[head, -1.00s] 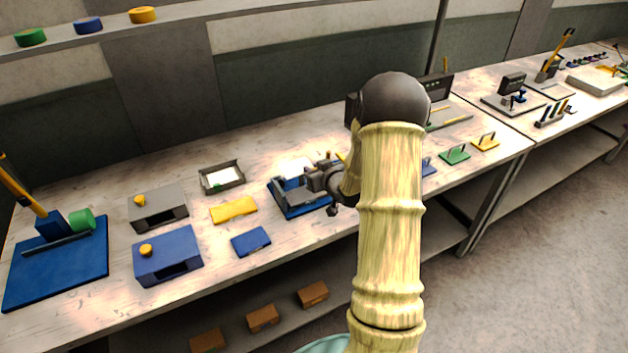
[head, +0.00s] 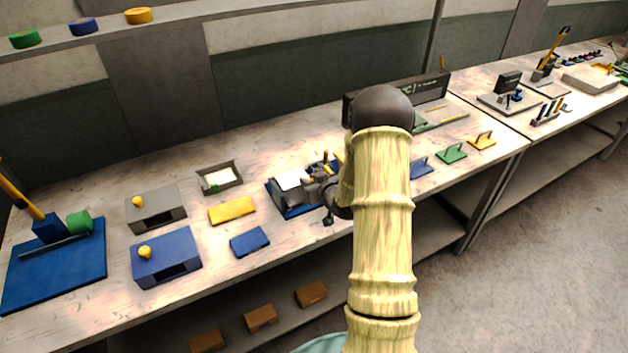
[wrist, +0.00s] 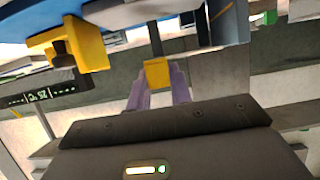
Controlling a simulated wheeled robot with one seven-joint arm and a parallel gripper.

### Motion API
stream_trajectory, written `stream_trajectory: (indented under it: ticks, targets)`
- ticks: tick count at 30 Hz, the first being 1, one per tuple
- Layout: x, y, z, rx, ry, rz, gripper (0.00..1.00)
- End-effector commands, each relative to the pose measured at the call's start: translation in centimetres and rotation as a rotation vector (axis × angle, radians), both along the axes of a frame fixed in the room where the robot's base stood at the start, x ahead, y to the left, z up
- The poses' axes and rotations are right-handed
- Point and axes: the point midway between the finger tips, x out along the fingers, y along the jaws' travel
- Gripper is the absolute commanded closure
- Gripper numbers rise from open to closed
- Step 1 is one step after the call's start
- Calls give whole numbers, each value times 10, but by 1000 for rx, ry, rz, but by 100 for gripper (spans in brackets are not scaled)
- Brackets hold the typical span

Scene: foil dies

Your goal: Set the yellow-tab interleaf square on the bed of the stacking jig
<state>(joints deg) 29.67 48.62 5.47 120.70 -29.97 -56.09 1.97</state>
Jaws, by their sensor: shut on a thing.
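In the wrist view my gripper (wrist: 158,88) is shut on a small yellow tab (wrist: 156,73), which sits between the two fingertips. In the head view my gripper (head: 318,189) is at the right side of the stacking jig (head: 296,211), which has a blue base and dark upper parts. A pale sheet (head: 289,180) shows over the jig's bed, just left of my gripper. I cannot tell whether it touches the bed or lies square. The wrist view also shows a yellow block with a dark knob (wrist: 75,50) near the blue surface (wrist: 130,12).
Left of the jig are a tray with a white sheet and green piece (head: 219,187), a yellow pad (head: 232,210) and a blue pad (head: 250,242). A blue box (head: 167,262) and a grey box (head: 157,207) stand farther left. Handled blocks (head: 451,155) stand to the right.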

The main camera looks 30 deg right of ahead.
Motion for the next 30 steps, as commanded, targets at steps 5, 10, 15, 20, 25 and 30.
stream_trajectory:
  ticks: [5,10,15,20,25,30]
  targets:
    - [-2,-6,-4,0,0,-9,73]
    - [-3,-9,-3,-1,0,-15,57]
    - [-3,-10,-3,0,0,-16,57]
    - [-3,-10,2,0,0,-15,57]
    - [-20,-10,8,-1,2,-15,57]
    - [-51,-11,20,-2,1,-15,57]
